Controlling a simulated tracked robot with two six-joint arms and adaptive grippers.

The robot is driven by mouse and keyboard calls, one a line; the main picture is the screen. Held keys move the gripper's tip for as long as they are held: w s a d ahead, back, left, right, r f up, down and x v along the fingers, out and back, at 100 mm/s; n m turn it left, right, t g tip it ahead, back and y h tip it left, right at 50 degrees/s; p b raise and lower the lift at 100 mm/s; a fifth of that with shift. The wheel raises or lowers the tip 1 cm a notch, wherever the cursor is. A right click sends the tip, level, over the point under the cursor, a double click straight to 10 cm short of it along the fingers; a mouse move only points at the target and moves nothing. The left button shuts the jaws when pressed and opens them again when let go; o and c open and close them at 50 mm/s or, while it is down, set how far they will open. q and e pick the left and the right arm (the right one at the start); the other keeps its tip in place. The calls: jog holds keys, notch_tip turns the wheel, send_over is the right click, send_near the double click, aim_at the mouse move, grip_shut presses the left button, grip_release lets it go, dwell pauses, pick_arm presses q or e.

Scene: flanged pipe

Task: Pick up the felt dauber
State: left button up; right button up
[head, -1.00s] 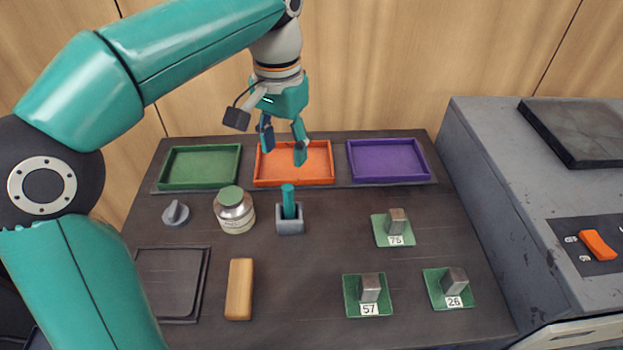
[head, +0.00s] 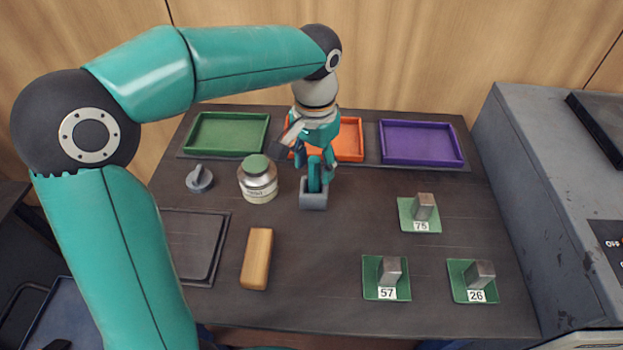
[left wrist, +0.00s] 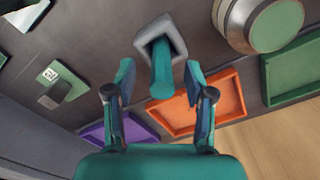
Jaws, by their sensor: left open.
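The felt dauber is a teal stick (left wrist: 162,75) standing in a small grey square holder (head: 313,198); in the left wrist view the holder (left wrist: 172,32) also shows. In the head view the dauber is largely covered by my left gripper (head: 318,172), which hangs straight above the holder. In the left wrist view my left gripper (left wrist: 158,78) is open, with one finger on each side of the dauber's upper part. Gaps show between the fingers and the dauber. My right gripper is not in view.
A jar with a green lid (head: 258,180) stands close left of the holder. Green (head: 227,152), orange (head: 350,158) and purple (head: 420,160) trays line the back. A wooden block (head: 256,258) lies in front. Metal blocks stand on green numbered cards at right.

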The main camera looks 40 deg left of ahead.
aim_at(314, 178)
pick_arm(q)
notch_tip(314, 178, down, 4)
jog(key=shift+a+f, duration=0.1)
jog(key=shift+f, duration=0.1)
jog(key=shift+c, duration=0.2)
grip_shut()
